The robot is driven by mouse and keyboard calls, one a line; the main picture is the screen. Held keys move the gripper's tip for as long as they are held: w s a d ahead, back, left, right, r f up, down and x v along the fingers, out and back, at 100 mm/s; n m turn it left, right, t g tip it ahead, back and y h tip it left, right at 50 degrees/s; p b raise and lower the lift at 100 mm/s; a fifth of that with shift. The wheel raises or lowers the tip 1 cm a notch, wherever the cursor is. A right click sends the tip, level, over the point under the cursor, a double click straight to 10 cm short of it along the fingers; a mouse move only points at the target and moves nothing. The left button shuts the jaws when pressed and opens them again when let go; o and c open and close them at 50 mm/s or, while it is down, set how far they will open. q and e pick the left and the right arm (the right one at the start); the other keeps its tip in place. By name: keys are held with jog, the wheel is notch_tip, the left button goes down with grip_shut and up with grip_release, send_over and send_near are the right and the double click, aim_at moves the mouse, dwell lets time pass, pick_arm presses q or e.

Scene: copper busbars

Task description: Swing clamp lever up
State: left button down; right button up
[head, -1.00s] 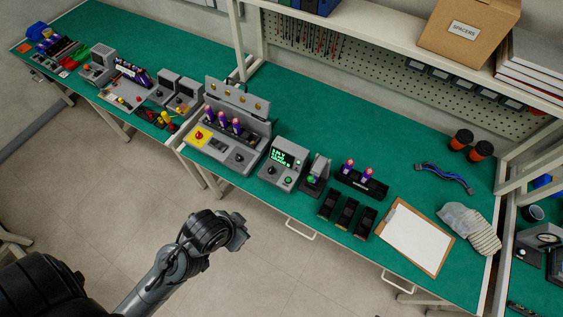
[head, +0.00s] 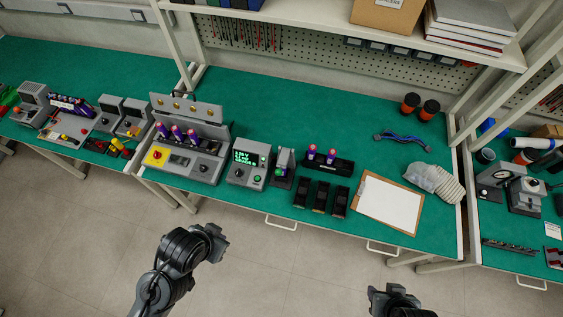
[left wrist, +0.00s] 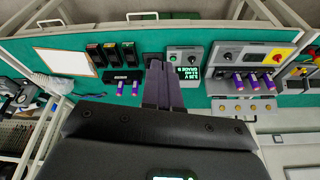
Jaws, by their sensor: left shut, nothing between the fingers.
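I cannot make out a clamp lever for certain at this size. Left of the box is a grey fixture (head: 195,167) with a raised back panel and several purple cells. My left gripper (head: 221,243) is in front of the bench, apart from it. In the left wrist view its fingers (left wrist: 158,70) are together, empty, and partly cover the small device. My right gripper (head: 377,294) shows at the bottom edge, its fingers unclear.
A black holder (head: 339,168) with two purple cells and three black bins (head: 320,197) stand right of the device. A clipboard (head: 390,206), a glove (head: 432,181), a cable (head: 400,137) and cups (head: 411,102) lie farther right. The floor before the bench is clear.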

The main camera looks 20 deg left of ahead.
pick_arm(q)
jog(key=c, duration=1.7)
grip_release()
jog(key=o, duration=0.3)
jog(key=shift+w, duration=0.2)
jog(key=o, duration=0.6)
jog(key=w+t, duration=0.2)
jog(key=w, duration=0.1)
jog(key=w+d+t, duration=0.1)
jog(key=shift+w+r+n+h, duration=0.2)
jog(key=shift+w+n+h, duration=0.1)
jog(key=shift+w, duration=0.1)
jog(key=n+t+h+b, duration=0.2)
jog(key=t+b, duration=0.9)
jog(key=b, duration=1.4)
send_near(278, 173)
jog(key=w+b, duration=0.1)
jog(key=w, duration=0.2)
jog(key=w+d+b, duration=0.1)
jog(key=w, duration=0.3)
jog(key=w+f+b, duration=0.1)
jog(key=w, duration=0.3)
jog(key=shift+d+b, duration=0.2)
jog(key=shift+b, duration=0.15)
jog(key=shift+w+d, duration=0.1)
jog(key=shift+w, duration=0.75)
